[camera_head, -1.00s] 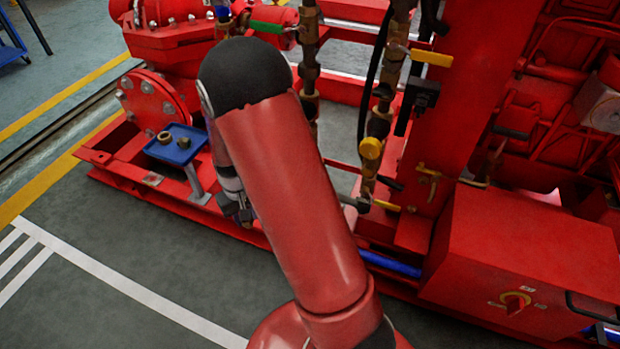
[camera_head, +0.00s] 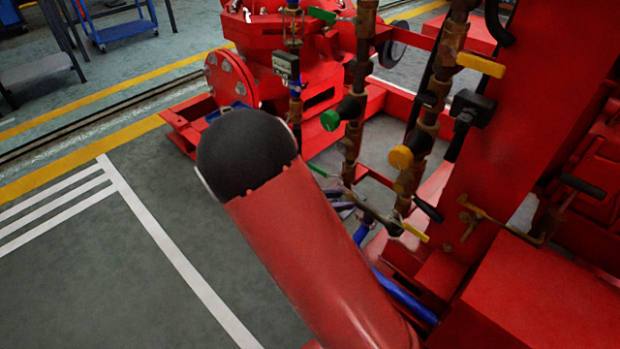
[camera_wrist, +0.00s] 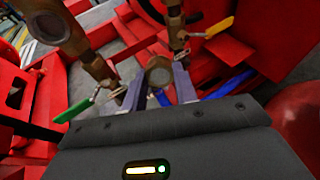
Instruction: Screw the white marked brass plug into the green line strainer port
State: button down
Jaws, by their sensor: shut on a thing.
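My gripper (camera_wrist: 160,92) has its two fingers shut on a round brass plug (camera_wrist: 159,71) at their tips. No white mark can be made out on it. In the head view my gripper (camera_head: 352,203) is mostly hidden behind my arm. The green line is the left brass pipe, with a strainer branch (camera_head: 349,107) that ends in a green round face (camera_head: 330,120). In the wrist view this pipe (camera_wrist: 88,58) is at upper left, with a pale round end (camera_wrist: 47,27) that may be the strainer port. The plug is apart from it.
A green lever (camera_wrist: 76,110) is left of my fingers. The yellow line (camera_head: 424,135) stands to the right, with a yellow round face (camera_head: 401,157) and a yellow lever (camera_head: 415,232). A red post (camera_head: 520,120) is further right. The floor at left is clear.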

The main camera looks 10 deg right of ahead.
jog(key=w+a+r+n+t+b, duration=0.1)
jog(key=w+a+r+n+t, duration=0.3)
jog(key=a+r+n+t, duration=0.1)
jog(key=a+r+t, duration=0.1)
jog(key=t, duration=0.1)
jog(key=shift+w+a+r+t, duration=0.15)
jog(key=shift+w+r+t, duration=0.1)
jog(key=shift+t, duration=0.15)
jog(key=shift+s+a, duration=0.1)
jog(key=w+d+n, duration=0.1)
jog(key=n, duration=0.7)
jog(key=w+d+n, duration=0.1)
jog(key=d+n, duration=0.1)
jog(key=n, duration=0.6)
jog(key=w+d+n, duration=0.1)
jog(key=n, duration=0.7)
jog(key=shift+w+d, duration=0.15)
jog(key=shift+d, duration=0.15)
jog(key=shift+p, duration=2.55)
